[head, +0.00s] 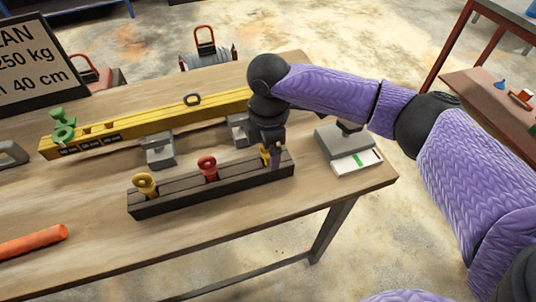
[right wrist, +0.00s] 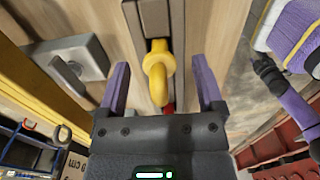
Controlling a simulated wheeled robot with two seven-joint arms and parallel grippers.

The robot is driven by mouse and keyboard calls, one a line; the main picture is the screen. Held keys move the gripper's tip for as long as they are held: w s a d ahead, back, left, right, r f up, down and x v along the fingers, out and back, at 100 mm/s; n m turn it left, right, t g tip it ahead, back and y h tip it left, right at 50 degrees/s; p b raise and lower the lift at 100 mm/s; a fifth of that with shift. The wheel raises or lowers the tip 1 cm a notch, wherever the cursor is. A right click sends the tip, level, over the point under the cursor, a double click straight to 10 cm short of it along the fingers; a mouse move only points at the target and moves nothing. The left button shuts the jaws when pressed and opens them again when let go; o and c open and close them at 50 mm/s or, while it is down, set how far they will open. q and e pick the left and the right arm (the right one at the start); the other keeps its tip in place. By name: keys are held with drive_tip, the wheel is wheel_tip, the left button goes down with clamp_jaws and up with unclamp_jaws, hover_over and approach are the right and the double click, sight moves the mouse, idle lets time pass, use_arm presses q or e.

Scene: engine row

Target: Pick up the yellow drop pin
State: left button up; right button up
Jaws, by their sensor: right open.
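A dark rack (head: 180,200) lies on the wooden table. A yellow pin with a ring head (head: 145,184) stands at its left end and a red pin (head: 208,168) near its middle. My right gripper (head: 270,158) points down over the rack's right end, by another yellow pin (head: 265,154), which it partly hides. In the right wrist view a yellow ring-headed pin (right wrist: 157,72) lies between the two open purple fingers of my right gripper (right wrist: 163,88), with gaps on both sides. A bit of red shows just below it.
A long yellow beam (head: 150,122) on grey blocks (head: 160,152) lies behind the rack, with a green pin (head: 63,124) at its left end. A grey-and-white box (head: 357,162) stands at right. An orange rod (head: 30,242) lies front left.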

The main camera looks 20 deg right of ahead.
drive_tip(key=shift+r, duration=0.1)
clamp_jaws()
use_arm(q)
drive_tip(key=shift+r, duration=0.1)
use_arm(e)
drive_tip(key=shift+r, duration=0.1)
